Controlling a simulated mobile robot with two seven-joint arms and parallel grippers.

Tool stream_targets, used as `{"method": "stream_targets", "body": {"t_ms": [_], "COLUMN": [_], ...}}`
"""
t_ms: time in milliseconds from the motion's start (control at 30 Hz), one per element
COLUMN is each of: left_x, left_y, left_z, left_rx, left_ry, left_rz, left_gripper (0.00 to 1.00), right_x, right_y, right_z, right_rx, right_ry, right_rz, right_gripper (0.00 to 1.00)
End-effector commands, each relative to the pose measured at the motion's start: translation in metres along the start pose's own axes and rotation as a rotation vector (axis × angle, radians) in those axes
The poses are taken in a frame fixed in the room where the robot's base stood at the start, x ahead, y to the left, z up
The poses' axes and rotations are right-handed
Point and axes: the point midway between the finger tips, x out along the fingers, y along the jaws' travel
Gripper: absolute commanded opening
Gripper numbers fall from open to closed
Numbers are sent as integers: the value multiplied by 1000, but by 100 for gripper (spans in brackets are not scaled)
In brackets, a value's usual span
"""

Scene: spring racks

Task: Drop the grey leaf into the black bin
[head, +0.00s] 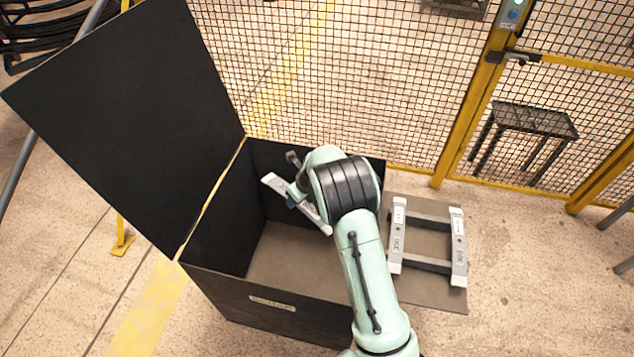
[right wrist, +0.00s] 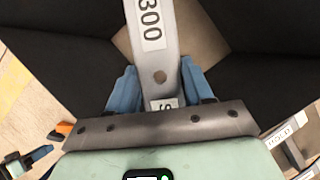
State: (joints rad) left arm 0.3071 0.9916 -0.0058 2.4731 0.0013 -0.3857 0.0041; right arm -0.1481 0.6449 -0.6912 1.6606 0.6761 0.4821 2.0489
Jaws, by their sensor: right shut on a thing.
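The grey leaf (head: 272,183) is a flat bar with pale ends, held slanted over the opening of the black bin (head: 225,202). My right gripper (head: 299,196) is shut on it. In the right wrist view, the blue fingers of this gripper (right wrist: 160,88) press both sides of the leaf (right wrist: 174,55), which shows a "300" label and a hole. The dark bin walls (right wrist: 255,75) and brown floor lie beneath. How deep the leaf hangs is unclear. My left gripper seems to show small at the lower left of the right wrist view (right wrist: 38,158); its jaws are unclear.
The bin's black lid (head: 125,110) stands open at the left. Right of the bin, a rack with two labelled grey bars (head: 398,238) sits on a brown board (head: 440,293). A yellow-framed mesh fence (head: 350,80) runs behind. The visible bin floor is bare.

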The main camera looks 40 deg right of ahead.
Motion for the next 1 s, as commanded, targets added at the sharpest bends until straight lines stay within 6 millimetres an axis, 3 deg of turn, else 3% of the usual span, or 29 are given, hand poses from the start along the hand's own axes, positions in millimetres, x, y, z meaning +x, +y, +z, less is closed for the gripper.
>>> {"method": "stream_targets", "body": {"t_ms": [100,300,567,1000], "left_x": [-4,-5,-5,-5], "left_y": [3,4,4,4], "left_z": [-4,-6,-6,-6], "left_rx": [2,3,3,3], "left_ry": [5,8,8,7], "left_rz": [2,3,3,3], "left_gripper": [43,43,43,43], "right_x": [-11,-21,-14,38], "right_y": [-30,-60,-68,-68], "right_z": [1,-4,-11,-32], "right_rx": [207,427,486,485], "right_ry": [-5,-2,0,1], "right_rz": [-92,-181,-201,-200], "right_gripper": [0,0,0,0]}}
